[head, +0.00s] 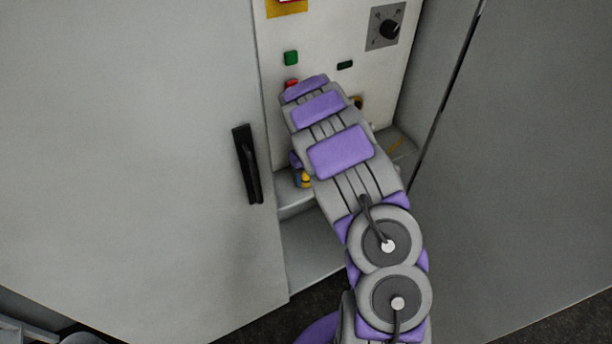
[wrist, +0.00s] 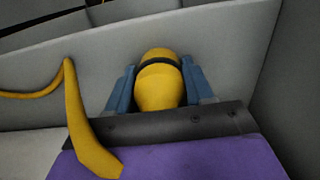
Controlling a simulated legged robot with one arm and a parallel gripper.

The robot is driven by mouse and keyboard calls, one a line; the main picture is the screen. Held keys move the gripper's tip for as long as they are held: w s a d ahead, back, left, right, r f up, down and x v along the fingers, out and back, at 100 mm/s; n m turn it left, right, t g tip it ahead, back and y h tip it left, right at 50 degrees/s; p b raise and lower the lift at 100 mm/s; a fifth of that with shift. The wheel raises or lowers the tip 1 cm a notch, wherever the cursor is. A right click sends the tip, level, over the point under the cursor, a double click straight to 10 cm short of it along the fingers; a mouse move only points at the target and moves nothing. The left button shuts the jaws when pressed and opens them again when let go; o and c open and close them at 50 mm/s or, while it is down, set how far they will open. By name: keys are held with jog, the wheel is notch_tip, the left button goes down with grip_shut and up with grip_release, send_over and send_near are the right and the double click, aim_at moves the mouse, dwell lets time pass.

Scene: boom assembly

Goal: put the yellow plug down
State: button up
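The yellow plug (wrist: 159,85), with a dark band around it, sits between the two blue-grey fingers of my gripper (wrist: 160,84) in the wrist view. The fingers lie close against both its sides, so my gripper looks shut on it. In the head view a small yellow part with a dark band, which looks like the plug (head: 304,180), shows left of my arm, low in the open cabinet. My arm hides the fingers there. A yellow cable (wrist: 80,125) curves past the left of my gripper in the wrist view. I cannot tell whether the plug touches the surface below.
The cabinet's back panel (head: 322,55) carries a green button (head: 291,58), a partly hidden red button (head: 291,85) and a black rotary switch (head: 389,28). A left door (head: 140,130) with a black handle (head: 247,165) and a grey right wall (head: 520,170) flank the opening. A grey ledge (head: 305,205) lies below.

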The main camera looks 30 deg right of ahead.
jog(key=o, duration=0.4)
jog(key=shift+r, duration=0.1)
notch_tip(320, 180, up, 11)
jog(key=p, duration=0.3)
jog(key=shift+w, duration=0.1)
jog(key=shift+s+r, duration=0.2)
jog(key=shift+r, duration=0.45)
jog(key=s+a+r+m, duration=0.1)
jog(key=s+a+r, duration=0.45)
jog(key=s, duration=0.35)
jog(key=s+a+r, duration=0.4)
jog(key=s+r, duration=0.2)
jog(key=s, duration=0.3)
jog(key=s+a+g, duration=0.1)
jog(key=s+a, duration=0.2)
jog(key=s, duration=0.8)
jog(key=s+a, duration=0.3)
jog(key=s, duration=0.8)
jog(key=shift+a+r+n+g, duration=0.2)
jog(key=shift+a+n+g, duration=0.1)
jog(key=shift+a+g, duration=0.1)
